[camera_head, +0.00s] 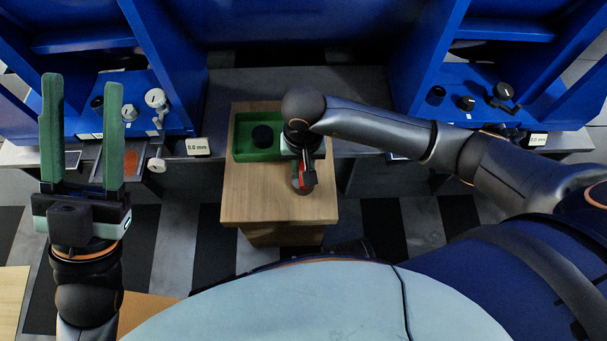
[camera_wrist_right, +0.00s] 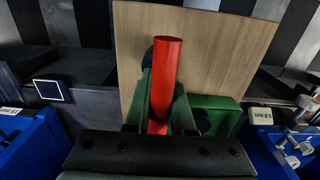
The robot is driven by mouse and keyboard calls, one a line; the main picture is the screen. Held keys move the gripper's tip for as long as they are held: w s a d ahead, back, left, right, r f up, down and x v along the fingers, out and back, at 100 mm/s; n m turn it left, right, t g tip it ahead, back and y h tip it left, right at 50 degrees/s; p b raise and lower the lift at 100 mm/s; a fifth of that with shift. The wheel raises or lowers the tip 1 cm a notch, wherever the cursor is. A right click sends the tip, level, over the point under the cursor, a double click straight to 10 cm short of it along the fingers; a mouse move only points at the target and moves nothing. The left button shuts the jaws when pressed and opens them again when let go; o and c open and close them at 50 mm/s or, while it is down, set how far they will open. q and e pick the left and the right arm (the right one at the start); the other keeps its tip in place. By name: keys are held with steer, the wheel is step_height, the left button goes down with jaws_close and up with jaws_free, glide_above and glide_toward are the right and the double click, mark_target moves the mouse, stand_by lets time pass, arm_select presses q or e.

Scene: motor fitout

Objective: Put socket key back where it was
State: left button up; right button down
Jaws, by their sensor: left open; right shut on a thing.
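The socket key shows as a red cylindrical handle (camera_wrist_right: 167,70) in the right wrist view, held between the green fingers of my right gripper (camera_wrist_right: 163,95). In the head view only a small red part of it (camera_head: 303,178) shows below the wrist, over the wooden table; the rest is hidden by the gripper. A dark rounded part shows behind the handle. I cannot tell whether the key touches the table. My left gripper (camera_head: 82,95) is open and empty at the left, its two green fingers pointing away from me.
A green tray (camera_head: 240,151) with a black round part (camera_head: 263,136) sits on the wooden table (camera_head: 255,195), left of my right gripper. Blue stands (camera_head: 180,112) with knobs and gauges are on both sides. A display reading 0.0 mm (camera_head: 199,146) stands left of the table. The table's front is bare.

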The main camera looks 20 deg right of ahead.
steer(key=shift+f, duration=0.9)
arm_select(q)
steer(key=shift+d+f, duration=0.15)
steer(key=shift+f, duration=0.55)
arm_select(e)
steer(key=shift+r, duration=0.1)
arm_select(q)
steer(key=shift+f, duration=0.1)
arm_select(e)
steer(key=c, duration=1.2)
jaws_free()
steer(key=shift+f+b, duration=0.2)
steer(key=shift+b, duration=0.15)
steer(key=shift+c, duration=0.2)
steer(key=o, duration=0.5)
